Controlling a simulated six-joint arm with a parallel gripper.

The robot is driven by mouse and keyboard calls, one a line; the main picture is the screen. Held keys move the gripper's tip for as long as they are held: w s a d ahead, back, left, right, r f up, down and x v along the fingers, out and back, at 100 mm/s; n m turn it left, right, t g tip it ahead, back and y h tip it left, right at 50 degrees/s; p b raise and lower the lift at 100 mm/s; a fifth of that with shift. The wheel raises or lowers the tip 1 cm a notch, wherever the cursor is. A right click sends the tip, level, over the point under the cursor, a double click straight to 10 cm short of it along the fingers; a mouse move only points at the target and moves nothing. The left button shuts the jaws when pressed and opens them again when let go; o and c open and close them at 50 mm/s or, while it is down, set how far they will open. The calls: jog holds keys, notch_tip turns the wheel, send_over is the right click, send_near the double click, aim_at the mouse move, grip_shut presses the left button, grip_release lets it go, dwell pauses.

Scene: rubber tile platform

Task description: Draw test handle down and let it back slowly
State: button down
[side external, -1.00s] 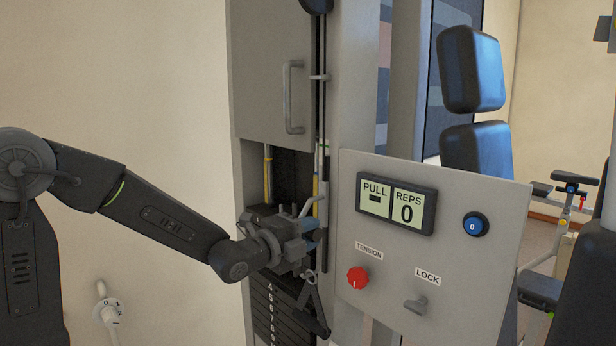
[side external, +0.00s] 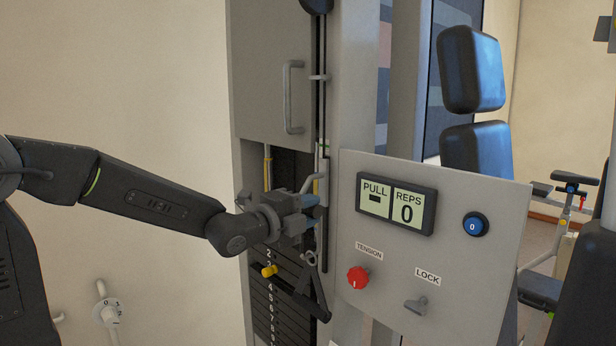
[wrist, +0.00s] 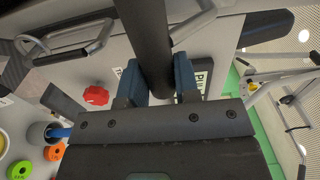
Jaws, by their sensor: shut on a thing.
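My gripper (side external: 314,212) is in front of the weight stack's column in the side view. In the wrist view its blue fingertips (wrist: 173,78) are closed on the dark round grip of the test handle (wrist: 148,40). A grey bent arm beside the grip shows at the gripper's top in the side view (side external: 312,184). Just below my gripper hangs a dark angled piece with a grey ring (side external: 309,259); I cannot tell how it joins the handle. My gripper hides most of the grip in the side view. The display (side external: 396,204) reads PULL "-" and REPS 0.
The panel (side external: 450,190) stands close to the right, with a red tension knob (side external: 357,278), lock lever (side external: 416,306) and blue button (side external: 475,225). The numbered weight stack (side external: 275,305) has a yellow pin (side external: 269,271). A cabinet handle (side external: 292,97) sticks out above. Free room lies left.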

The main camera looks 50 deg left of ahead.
jog(key=shift+r, duration=1.6)
jog(key=c, duration=1.2)
grip_release()
jog(key=o, duration=0.9)
jog(key=shift+r, duration=0.15)
jog(key=s, duration=0.7)
jog(key=s+d+f+n+g, duration=0.1)
jog(key=s+f+n+g, duration=0.3)
jog(key=s+n, duration=0.2)
jog(key=s+d+f+n+g, duration=0.2)
jog(key=s+f+n+g, duration=0.2)
jog(key=s+n, duration=0.2)
jog(key=s+d+f+n+g, duration=0.1)
jog(key=s+f+n+g, duration=0.3)
jog(key=s+n, duration=0.2)
jog(key=shift+s+d+f, duration=0.2)
jog(key=shift+s+d, duration=0.05)
jog(key=shift+s, duration=0.25)
